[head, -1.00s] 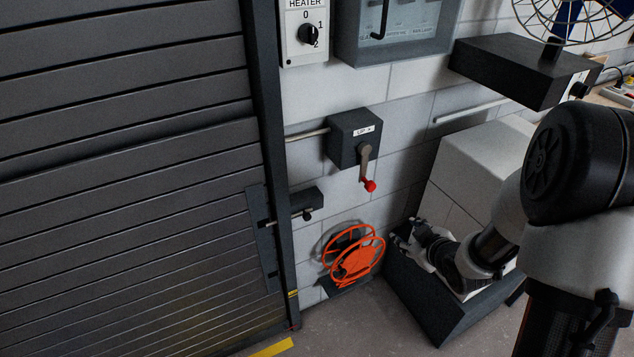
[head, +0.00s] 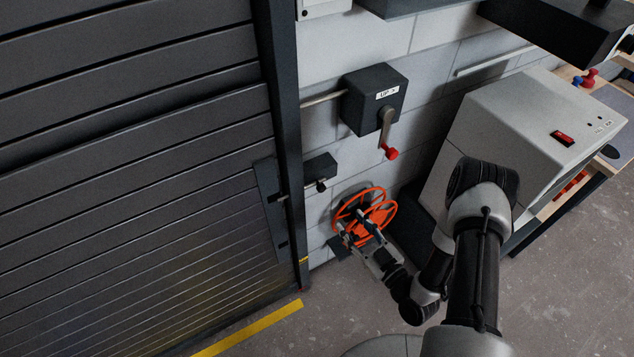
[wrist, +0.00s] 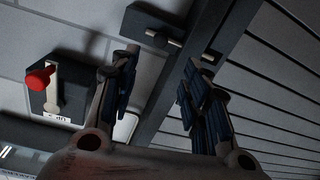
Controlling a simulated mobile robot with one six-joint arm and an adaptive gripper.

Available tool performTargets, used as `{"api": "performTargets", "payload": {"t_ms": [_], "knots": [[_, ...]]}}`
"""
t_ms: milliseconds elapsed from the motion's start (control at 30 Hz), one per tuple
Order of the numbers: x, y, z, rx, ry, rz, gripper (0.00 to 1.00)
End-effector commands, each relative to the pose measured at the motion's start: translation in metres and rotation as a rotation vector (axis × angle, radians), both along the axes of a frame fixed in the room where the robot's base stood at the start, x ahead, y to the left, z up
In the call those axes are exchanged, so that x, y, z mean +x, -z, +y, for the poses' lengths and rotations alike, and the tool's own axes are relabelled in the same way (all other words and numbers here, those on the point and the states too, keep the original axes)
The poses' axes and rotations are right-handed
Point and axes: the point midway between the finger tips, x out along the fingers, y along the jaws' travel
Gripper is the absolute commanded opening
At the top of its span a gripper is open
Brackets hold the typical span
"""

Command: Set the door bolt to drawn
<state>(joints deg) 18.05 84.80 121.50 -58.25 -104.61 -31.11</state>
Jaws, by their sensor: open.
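The door bolt has a dark block (head: 320,166) on the wall just right of the door post, with a small dark knob (head: 321,186) on its lower side. A short metal rod runs left from the block toward the post. A bit of metal (head: 283,198) shows in line with it at the door's edge plate (head: 268,195). In the wrist view the bolt block (wrist: 150,26) is at the top, beyond my fingers. My gripper (head: 357,227) is open and empty, below and right of the bolt, in front of the orange reel. It also shows in the wrist view (wrist: 157,82).
A crank box (head: 372,98) with a red-knobbed handle (head: 391,153) sits above right of the bolt. The dark post (head: 287,130) edges the slatted door (head: 130,130). A grey cabinet (head: 520,130) stands to the right.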

Motion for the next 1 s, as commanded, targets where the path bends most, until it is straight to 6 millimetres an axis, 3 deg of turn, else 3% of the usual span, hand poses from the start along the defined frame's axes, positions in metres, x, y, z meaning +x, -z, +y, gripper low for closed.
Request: {"api": "performTargets", "payload": {"t_ms": [600, 800, 1000], "knots": [[0.102, 0.001, 0.08, -0.001, -0.004, -0.004, 0.43], [0.122, 0.0, 0.094, -0.001, -0.002, -0.003, 0.43], [0.127, 0.0, 0.097, 0.0, -0.001, 0.0, 0.43]]}}
